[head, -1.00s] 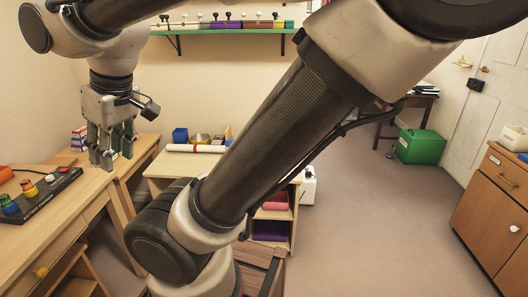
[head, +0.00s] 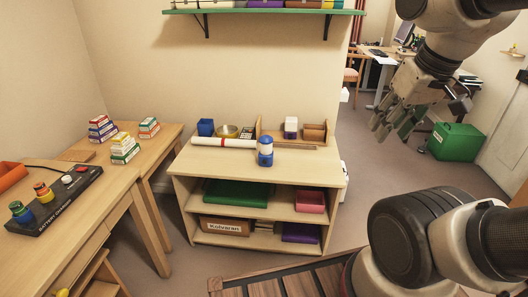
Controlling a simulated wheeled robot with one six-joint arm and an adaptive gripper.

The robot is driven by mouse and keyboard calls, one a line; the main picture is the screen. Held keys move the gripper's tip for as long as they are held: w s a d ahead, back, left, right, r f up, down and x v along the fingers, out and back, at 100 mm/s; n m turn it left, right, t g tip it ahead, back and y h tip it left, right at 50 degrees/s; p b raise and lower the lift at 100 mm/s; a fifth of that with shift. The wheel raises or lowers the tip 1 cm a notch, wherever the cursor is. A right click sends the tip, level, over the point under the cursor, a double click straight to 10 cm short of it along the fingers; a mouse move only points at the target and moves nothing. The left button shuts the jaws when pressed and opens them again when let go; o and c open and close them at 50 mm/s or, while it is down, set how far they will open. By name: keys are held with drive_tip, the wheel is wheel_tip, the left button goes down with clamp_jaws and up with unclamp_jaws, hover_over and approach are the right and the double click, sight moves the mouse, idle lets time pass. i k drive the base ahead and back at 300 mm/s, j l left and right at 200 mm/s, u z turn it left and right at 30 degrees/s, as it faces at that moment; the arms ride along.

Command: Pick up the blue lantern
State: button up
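A blue lantern-like object (head: 265,151) with a pale band around its middle stands upright on top of the low wooden shelf unit (head: 318,168). My gripper (head: 391,128) hangs at the upper right, well to the right of it and apart from it. Its fingers look spread, with nothing between them.
Behind are a blue cup (head: 205,128), a bowl (head: 227,131) and a wooden organizer (head: 313,132). Small boxes (head: 124,148) stand on the left desks. A green shelf (head: 262,12) hangs above. A green bin (head: 455,141) stands right.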

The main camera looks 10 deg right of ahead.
sight(266, 153)
drive_tip(key=i+l+u, duration=0.1)
drive_tip(key=u, duration=0.3)
drive_tip(key=l+u, duration=0.2)
drive_tip(key=u, duration=0.2)
drive_tip(key=i+l+u, duration=0.1)
drive_tip(key=u, duration=0.3)
drive_tip(key=l+u, duration=0.5)
drive_tip(key=l, duration=1.6)
drive_tip(key=k, duration=0.05)
